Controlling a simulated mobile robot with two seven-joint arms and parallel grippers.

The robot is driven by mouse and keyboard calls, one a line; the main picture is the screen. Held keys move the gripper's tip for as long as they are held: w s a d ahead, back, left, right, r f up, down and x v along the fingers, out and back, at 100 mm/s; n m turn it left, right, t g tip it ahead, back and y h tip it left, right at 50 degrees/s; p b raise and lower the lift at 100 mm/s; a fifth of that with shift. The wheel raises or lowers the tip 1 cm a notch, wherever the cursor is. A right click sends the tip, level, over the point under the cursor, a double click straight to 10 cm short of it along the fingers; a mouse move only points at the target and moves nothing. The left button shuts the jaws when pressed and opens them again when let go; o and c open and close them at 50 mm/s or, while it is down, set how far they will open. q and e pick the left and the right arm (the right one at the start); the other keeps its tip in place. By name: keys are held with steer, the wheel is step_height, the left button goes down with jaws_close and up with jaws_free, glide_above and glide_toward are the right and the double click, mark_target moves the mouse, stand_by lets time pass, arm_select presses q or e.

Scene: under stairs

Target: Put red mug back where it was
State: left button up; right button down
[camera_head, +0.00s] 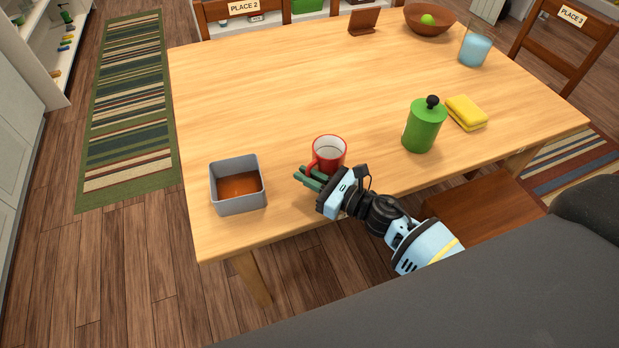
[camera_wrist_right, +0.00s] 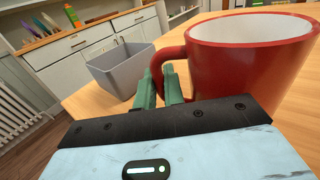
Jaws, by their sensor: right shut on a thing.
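The red mug (camera_head: 329,152) with a white inside is upright at the near side of the wooden table (camera_head: 270,85). My right gripper (camera_head: 312,178) is at the mug's handle, on its near left side. In the right wrist view the red mug (camera_wrist_right: 250,60) fills the upper right, and the green fingers of my right gripper (camera_wrist_right: 163,85) are shut on its handle. I cannot tell whether the mug touches the table or is held just above it. My left gripper is not in view.
A grey square container (camera_head: 238,205) with brown contents stands left of the mug. A green jar (camera_head: 425,125) with a black knob and a yellow sponge (camera_head: 466,112) are to the right. A glass (camera_head: 474,48) and bowl (camera_head: 429,20) are at the back right. The table's middle is clear.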

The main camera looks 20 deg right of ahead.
step_height(320, 180, up, 2)
steer(key=shift+r, duration=0.15)
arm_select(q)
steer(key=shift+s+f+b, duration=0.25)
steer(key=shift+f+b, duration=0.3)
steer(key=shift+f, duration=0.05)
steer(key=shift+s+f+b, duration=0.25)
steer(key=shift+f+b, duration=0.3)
arm_select(e)
steer(key=s+d, duration=0.2)
steer(key=s, duration=0.5)
steer(key=s+d, duration=0.3)
steer(key=s, duration=0.5)
steer(key=shift+d+r, duration=0.25)
steer(key=shift+r, duration=0.2)
